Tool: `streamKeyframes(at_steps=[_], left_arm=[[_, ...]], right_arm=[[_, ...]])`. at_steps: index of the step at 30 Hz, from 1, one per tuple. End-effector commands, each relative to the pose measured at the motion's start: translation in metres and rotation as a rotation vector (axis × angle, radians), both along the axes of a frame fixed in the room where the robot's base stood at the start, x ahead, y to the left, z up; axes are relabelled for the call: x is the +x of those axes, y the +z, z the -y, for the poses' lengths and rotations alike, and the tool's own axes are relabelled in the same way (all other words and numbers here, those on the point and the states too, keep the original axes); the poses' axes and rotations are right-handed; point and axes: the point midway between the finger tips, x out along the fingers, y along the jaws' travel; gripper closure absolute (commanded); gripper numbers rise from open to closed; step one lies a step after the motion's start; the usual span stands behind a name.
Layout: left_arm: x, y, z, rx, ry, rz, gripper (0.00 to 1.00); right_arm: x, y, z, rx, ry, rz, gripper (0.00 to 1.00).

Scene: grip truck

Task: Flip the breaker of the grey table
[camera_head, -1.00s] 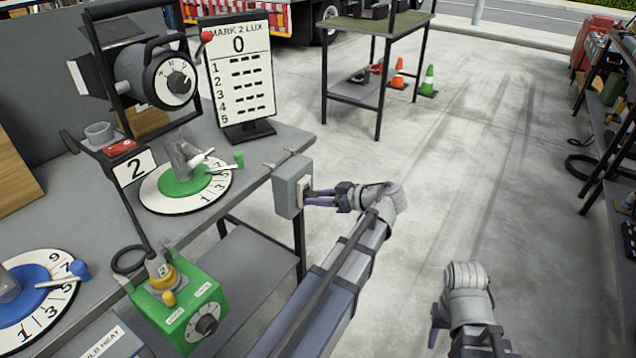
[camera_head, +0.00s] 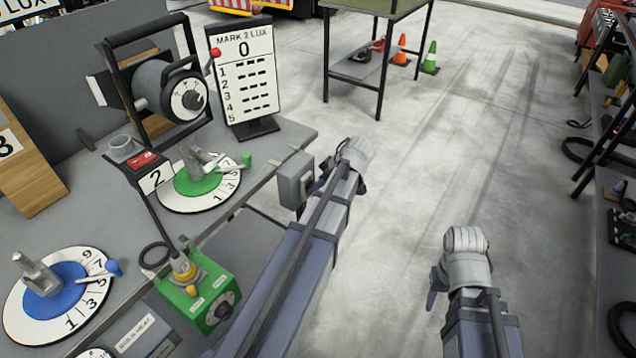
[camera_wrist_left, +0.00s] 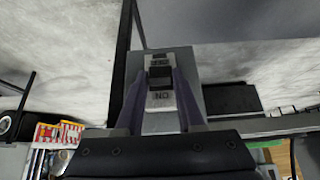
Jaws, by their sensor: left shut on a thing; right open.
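The breaker is a small grey box (camera_head: 295,181) on the right edge of the grey table (camera_head: 262,190). In the left wrist view the box (camera_wrist_left: 190,62) fills the middle, with a dark switch (camera_wrist_left: 160,72) and an upside-down ON label below it. My left gripper (camera_head: 318,186) is at the box's front, mostly hidden by my own arm. In the left wrist view its purple fingers (camera_wrist_left: 161,78) are on both sides of the switch, shut on it. My right gripper (camera_head: 434,288) is open and empty over the floor, away from the table.
A green-topped table (camera_head: 378,8) stands behind. The floor right of the grey table is clear.

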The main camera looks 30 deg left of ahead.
Motion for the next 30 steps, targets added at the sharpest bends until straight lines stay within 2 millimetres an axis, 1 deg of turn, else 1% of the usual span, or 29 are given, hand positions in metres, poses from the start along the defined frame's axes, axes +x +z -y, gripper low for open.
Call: streamKeyframes(at_steps=[12, 13, 18, 20, 21, 30], left_arm=[[-0.0004, 0.0001, -0.0003, -0.005, 0.001, -0.001, 1.0], [-0.0004, 0.0001, -0.0003, -0.005, 0.001, -0.001, 0.59], [-0.0002, 0.0001, -0.0004, -0.005, 0.001, -0.001, 0.4], [-0.0002, 0.0002, -0.0003, -0.004, 0.001, -0.001, 0.33], [-0.0002, 0.0002, -0.0003, -0.004, 0.001, -0.001, 0.32], [-0.0001, 0.0027, 0.0007, -0.004, 0.0, 0.0, 0.32]], right_arm=[[0.0, 0.0007, 0.0, 0.0, 0.0, 0.0, 0.5], [0.0, 0.0007, 0.0, 0.0, 0.0, 0.0, 0.5], [0.0, 0.0007, 0.0, 0.0, 0.0, 0.0, 0.5], [0.0001, 0.0008, 0.0, 0.0, 0.0, 0.0, 0.5], [0.0001, 0.0008, 0.0, 0.0, 0.0, 0.0, 0.5], [0.0, 0.0031, 0.0, 0.0, 0.0, 0.0, 0.5]])
